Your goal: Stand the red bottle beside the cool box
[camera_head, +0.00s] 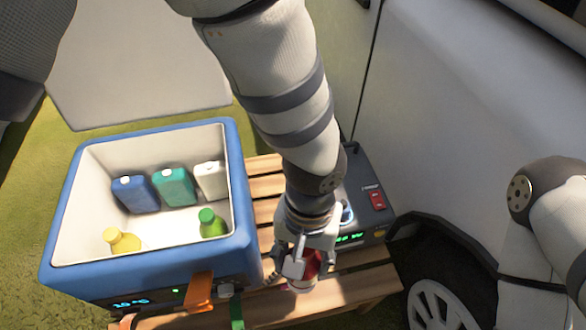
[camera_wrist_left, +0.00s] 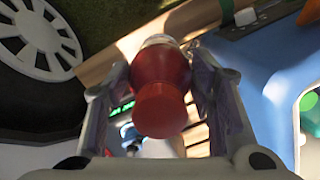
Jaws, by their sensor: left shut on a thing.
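The blue cool box (camera_head: 250,250) stands open at the left of the head view. It holds several bottles: blue, teal, white, yellow and green. My left gripper (camera_head: 304,264) is shut on the red bottle (camera_head: 303,284), just right of the box over the slatted wooden table (camera_head: 350,290). In the left wrist view the red bottle (camera_wrist_left: 163,105) sits between the two fingers, its cap toward the camera. It looks roughly upright. I cannot tell whether its base touches the slats. My right gripper is out of view.
A grey device (camera_head: 375,205) with a red switch and green display stands behind the gripper. A white vehicle (camera_head: 460,130) with a wheel (camera_head: 437,305) is at the right. Orange and green straps (camera_head: 199,292) hang at the box's front. Bare slats show to the right of the bottle.

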